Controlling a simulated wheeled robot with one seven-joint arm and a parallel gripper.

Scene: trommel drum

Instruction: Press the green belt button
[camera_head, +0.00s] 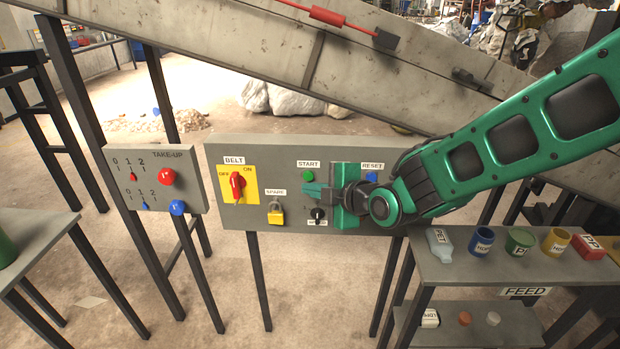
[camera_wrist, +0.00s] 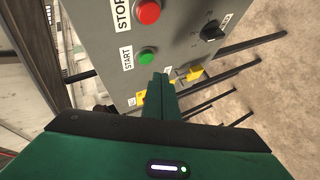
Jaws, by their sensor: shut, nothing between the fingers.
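The green button (camera_head: 308,175), under a START label, is on the grey control panel (camera_head: 290,150) in the head view. It also shows in the wrist view (camera_wrist: 147,56), with its START label beside it. My gripper (camera_head: 305,190) is shut and empty, its fingertips just below the green button in the head view. In the wrist view the fingers (camera_wrist: 160,77) end close below and right of the button. The button is uncovered; I cannot tell how far the tips are from the panel face.
A red STOP button (camera_wrist: 147,11) and a black knob (camera_wrist: 212,31) are near. The panel also bears a red BELT switch (camera_head: 237,186), a yellow padlock (camera_head: 276,214) and a blue RESET button (camera_head: 371,177). A shelf (camera_head: 450,268) with cups stands at right.

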